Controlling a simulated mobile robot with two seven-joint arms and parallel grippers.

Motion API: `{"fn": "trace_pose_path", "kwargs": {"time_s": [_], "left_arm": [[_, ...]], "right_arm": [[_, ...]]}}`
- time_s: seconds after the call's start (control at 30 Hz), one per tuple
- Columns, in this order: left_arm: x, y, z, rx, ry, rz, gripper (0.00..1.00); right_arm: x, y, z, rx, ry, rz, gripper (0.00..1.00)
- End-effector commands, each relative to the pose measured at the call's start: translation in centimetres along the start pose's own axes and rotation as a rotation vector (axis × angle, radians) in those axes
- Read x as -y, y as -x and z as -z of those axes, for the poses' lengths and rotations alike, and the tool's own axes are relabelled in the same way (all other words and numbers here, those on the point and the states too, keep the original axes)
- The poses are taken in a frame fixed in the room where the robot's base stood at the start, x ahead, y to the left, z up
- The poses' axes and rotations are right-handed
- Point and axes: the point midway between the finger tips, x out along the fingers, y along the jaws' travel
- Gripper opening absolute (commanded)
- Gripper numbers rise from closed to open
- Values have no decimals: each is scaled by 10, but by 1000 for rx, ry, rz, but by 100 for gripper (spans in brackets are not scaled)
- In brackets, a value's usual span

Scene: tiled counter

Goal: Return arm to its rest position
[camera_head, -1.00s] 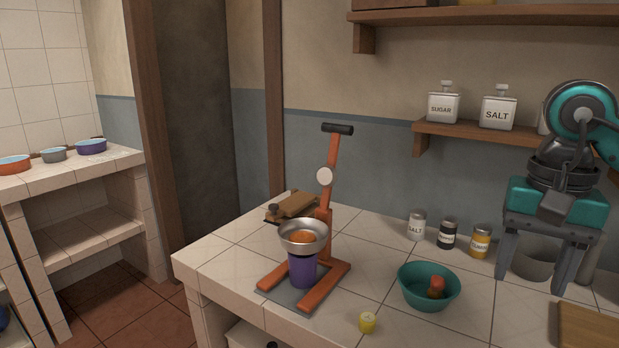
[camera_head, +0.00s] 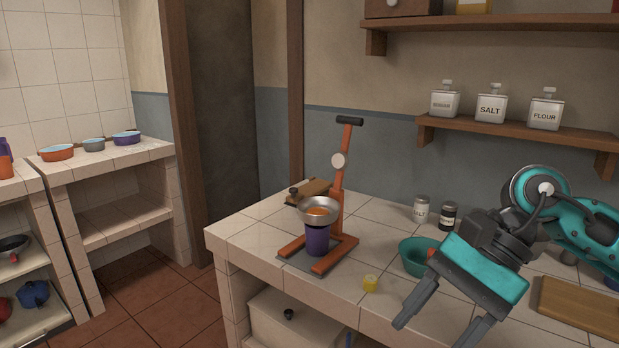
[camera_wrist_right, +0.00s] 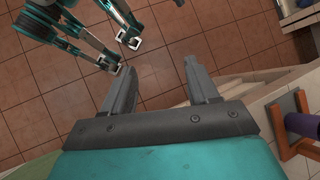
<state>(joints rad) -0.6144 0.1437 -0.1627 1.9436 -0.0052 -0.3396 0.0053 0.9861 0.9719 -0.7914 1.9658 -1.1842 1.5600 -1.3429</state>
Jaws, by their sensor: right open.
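My right arm comes in from the right in the head view. Its gripper (camera_head: 432,336) is turned down and left over the counter's front edge, in front of the teal bowl. The fingers are apart with nothing between them. In the right wrist view the same gripper (camera_wrist_right: 158,70) is open and empty above the brown tiled floor. Teal and dark parts of my own body, with two pale-tipped ends, show at that view's upper left. They may be my left gripper, but its state is unclear. The head view does not show my left arm.
An orange press stand (camera_head: 342,190) holds a metal pan (camera_head: 318,218) over a purple cup (camera_head: 318,240). The teal bowl (camera_head: 412,256) is partly hidden by my gripper.

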Motion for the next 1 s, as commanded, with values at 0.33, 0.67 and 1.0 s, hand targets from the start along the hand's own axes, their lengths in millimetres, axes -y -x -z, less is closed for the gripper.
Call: {"fn": "trace_pose_path", "kwargs": {"time_s": [0.33, 0.67, 1.0], "left_arm": [[0, 4, 3, 2, 0, 0, 0], [-1, 8, 2, 11, 1, -2, 0], [-1, 10, 5, 11, 1, -2, 0]], "right_arm": [[69, -52, -82, 956, -719, 221, 59], [92, -57, 4, 1867, -1722, 229, 59], [-36, -175, 143, -1662, 1670, -88, 59]]}}
